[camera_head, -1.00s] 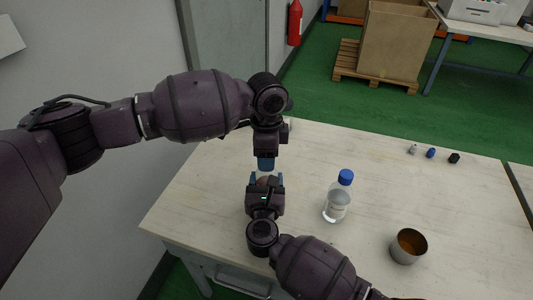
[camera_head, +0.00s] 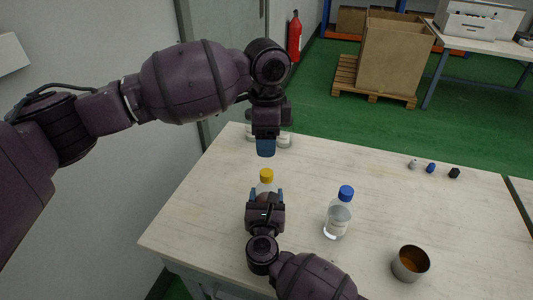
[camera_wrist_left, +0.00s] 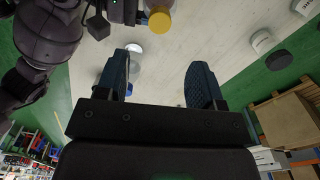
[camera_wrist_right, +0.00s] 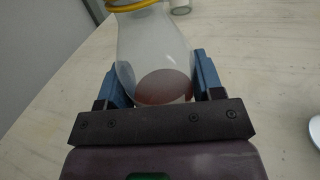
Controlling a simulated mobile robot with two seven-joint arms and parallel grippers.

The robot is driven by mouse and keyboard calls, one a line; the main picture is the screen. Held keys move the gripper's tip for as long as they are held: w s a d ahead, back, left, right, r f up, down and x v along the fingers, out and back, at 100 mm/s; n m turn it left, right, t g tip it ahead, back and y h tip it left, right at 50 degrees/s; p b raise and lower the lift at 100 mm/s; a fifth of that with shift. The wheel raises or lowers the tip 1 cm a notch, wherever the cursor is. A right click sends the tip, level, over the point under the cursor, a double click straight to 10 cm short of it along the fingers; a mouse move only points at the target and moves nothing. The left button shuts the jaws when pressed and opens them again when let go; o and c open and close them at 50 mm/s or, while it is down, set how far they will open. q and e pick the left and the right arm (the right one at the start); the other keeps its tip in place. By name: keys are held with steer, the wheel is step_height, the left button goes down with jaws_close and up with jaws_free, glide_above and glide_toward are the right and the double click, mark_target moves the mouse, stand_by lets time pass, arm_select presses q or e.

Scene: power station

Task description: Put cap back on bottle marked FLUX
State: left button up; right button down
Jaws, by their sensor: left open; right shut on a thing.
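A clear bottle (camera_wrist_right: 155,45) with a yellow cap (camera_head: 266,174) on its top stands upright between the fingers of my right gripper (camera_head: 266,193), which is shut on it. Reddish-brown contents show low in the bottle in the right wrist view. No FLUX marking is legible on it. My left gripper (camera_head: 265,149) is open and empty, above and behind the yellow cap. In the left wrist view its fingers (camera_wrist_left: 158,85) are spread, with the yellow cap (camera_wrist_left: 160,20) apart from them at the top.
A clear bottle with a blue cap (camera_head: 338,213) stands to the right. A metal cup (camera_head: 410,264) with brown contents is at front right. Small white (camera_head: 413,164), blue (camera_head: 431,168) and black (camera_head: 454,173) items lie at back right. Whitish containers (camera_head: 284,140) stand behind my left gripper.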

arm_select(q)
steer(key=shift+r, duration=1.05)
arm_select(e)
steer(key=shift+c, duration=0.8)
jaws_free()
steer(key=shift+s, duration=0.1)
steer(key=s, duration=1)
steer(key=shift+s+a, duration=0.3)
